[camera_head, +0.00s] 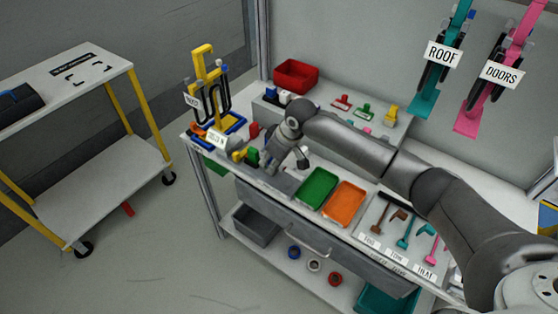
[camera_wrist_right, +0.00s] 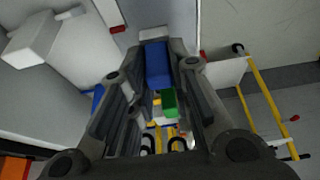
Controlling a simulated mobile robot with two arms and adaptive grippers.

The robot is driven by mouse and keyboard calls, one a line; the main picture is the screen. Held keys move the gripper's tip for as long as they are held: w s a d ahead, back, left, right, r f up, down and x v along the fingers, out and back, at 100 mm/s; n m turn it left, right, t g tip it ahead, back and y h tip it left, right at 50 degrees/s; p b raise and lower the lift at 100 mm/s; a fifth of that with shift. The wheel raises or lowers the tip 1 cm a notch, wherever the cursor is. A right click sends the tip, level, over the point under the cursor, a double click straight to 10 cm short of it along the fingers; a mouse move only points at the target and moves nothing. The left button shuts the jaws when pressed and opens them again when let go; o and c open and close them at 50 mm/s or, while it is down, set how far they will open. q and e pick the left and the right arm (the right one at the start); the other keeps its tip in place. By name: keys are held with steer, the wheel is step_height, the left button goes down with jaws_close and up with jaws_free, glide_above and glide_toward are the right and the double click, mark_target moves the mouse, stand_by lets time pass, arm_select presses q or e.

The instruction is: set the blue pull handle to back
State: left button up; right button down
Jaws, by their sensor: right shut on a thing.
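In the head view, my right arm reaches across the workbench from the right. My right gripper (camera_head: 272,163) is low over the dashboard module near the bench's left end. In the right wrist view, the right gripper (camera_wrist_right: 158,58) has its two fingers on either side of the blue pull handle (camera_wrist_right: 157,66), and is shut on it. In the head view, the gripper hides the blue handle, so its position along its travel cannot be told. A green part (camera_wrist_right: 169,102) shows just beside it. My left gripper is not in view.
Green (camera_head: 316,188) and orange (camera_head: 345,203) trays lie right of the gripper. A red bin (camera_head: 296,74) stands behind. A yellow rack (camera_head: 203,65) with dark hooks stands to the left. A white cart (camera_head: 95,72) stands apart at far left, with open floor between.

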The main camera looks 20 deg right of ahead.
steer(key=shift+w+a, duration=0.1)
steer(key=shift+w, duration=0.1)
steer(key=shift+s, duration=0.15)
steer(key=c, duration=1.3)
jaws_free()
steer(key=v, duration=1.2)
steer(key=shift+s, duration=0.1)
steer(key=shift+f, duration=0.1)
